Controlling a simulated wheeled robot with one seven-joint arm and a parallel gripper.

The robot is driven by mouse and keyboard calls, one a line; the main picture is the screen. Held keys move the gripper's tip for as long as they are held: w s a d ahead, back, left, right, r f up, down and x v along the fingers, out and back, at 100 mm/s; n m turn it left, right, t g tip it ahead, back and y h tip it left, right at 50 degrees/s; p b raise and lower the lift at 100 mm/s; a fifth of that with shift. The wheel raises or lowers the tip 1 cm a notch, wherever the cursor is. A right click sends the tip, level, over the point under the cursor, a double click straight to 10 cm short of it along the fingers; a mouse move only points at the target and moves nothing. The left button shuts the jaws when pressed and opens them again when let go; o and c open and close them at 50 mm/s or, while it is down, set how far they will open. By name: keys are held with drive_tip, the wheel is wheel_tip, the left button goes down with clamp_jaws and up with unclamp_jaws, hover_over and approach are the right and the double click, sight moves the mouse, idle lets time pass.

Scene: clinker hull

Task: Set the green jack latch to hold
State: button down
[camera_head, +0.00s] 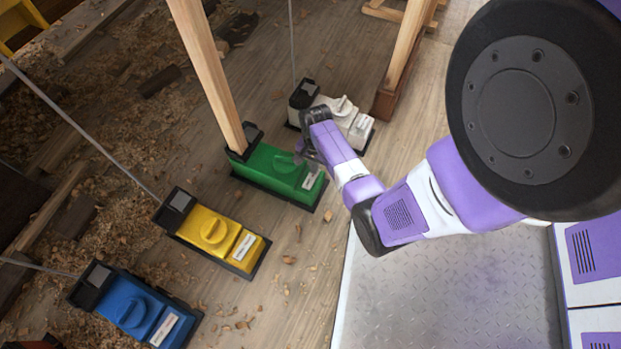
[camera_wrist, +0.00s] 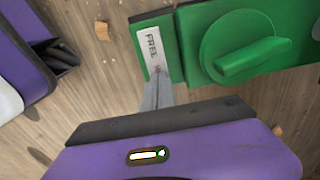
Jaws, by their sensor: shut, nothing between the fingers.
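The green jack (camera_head: 262,166) stands on the plank floor in the head view, a wooden post at its back end. In the wrist view its green body (camera_wrist: 188,22) fills the top right. Its round latch knob (camera_wrist: 262,24) has a raised bar, tilted slightly, rising to the right. A white label (camera_wrist: 152,45) on its near end reads FREE; its lower end is partly hidden. My gripper (camera_wrist: 158,78) is shut and empty, its fingertips at the lower end of the label. I cannot tell whether they touch. In the head view my gripper (camera_head: 301,152) is over the jack.
A white jack (camera_head: 355,125) stands close behind my wrist. A yellow jack (camera_head: 213,232) and a blue jack (camera_head: 133,312) stand in a row to the lower left. Wooden posts (camera_head: 207,72) rise nearby. Wood chips litter the floor. A metal plate floor (camera_head: 440,290) lies at lower right.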

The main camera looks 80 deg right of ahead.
wheel_tip(320, 180, up, 7)
drive_tip(key=p, duration=0.8)
idle(0.8)
